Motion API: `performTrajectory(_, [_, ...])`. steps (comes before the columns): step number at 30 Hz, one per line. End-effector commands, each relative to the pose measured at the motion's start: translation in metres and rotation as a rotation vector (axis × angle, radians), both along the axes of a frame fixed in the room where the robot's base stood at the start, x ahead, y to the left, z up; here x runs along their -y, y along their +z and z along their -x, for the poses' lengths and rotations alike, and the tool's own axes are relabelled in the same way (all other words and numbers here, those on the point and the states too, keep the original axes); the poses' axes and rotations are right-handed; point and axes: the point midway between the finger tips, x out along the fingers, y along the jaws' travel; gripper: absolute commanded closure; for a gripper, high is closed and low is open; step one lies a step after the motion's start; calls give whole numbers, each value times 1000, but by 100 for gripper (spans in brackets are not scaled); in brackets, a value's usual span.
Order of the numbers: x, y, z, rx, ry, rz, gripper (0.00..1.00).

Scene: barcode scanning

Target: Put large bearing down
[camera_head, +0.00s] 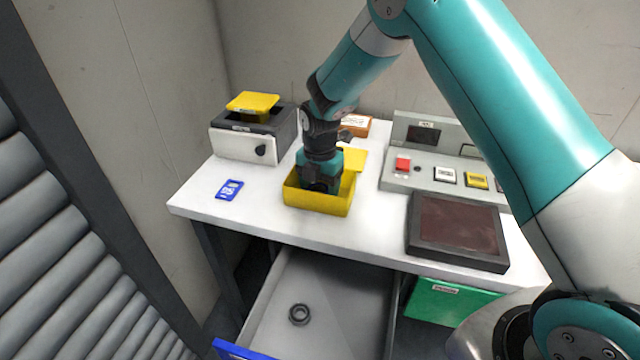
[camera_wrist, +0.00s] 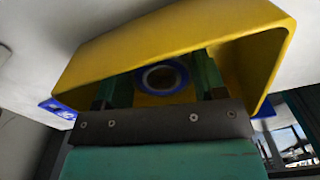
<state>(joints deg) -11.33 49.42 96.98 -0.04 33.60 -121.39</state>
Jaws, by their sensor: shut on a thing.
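My gripper (camera_head: 322,184) points down into the yellow bin (camera_head: 315,204) on the white table. In the wrist view the two green fingers reach inside the yellow bin (camera_wrist: 150,45) and are shut on a ring with a blue edge and dark centre, the large bearing (camera_wrist: 163,78). The bearing is inside the bin's walls. I cannot tell whether it touches the bin floor. In the head view the bin wall and my gripper hide it.
Another dark bearing (camera_head: 299,314) lies in the open drawer (camera_head: 345,300) below the table. A box with a yellow tray (camera_head: 253,101) stands left, near a blue tag (camera_head: 230,190). A control panel (camera_head: 440,178) and a dark-screened pad (camera_head: 457,230) are right. A green bin (camera_head: 452,300) is below.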

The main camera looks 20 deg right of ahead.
Motion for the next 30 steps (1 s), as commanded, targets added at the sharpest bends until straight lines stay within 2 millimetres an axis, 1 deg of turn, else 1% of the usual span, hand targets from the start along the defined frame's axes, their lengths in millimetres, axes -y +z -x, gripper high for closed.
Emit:
performTrajectory(4, [0, 1, -1, 2, 0, -1, 66])
performTrajectory(8, [0, -3, 0, 1, 0, -1, 66])
performTrajectory(9, [0, -2, 0, 1, 0, -1, 29])
performTrajectory(11, [0, -2, 0, 1, 0, -1, 15])
performTrajectory(12, [0, -2, 0, 1, 0, -1, 10])
performTrajectory(19, [0, -1, 0, 1, 0, -1, 10])
performTrajectory(23, [0, 6, -1, 2, 0, -1, 10])
performTrajectory(26, [0, 21, -1, 6, 0, -1, 10])
performTrajectory(30, [0, 52, -1, 7, 0, -1, 10])
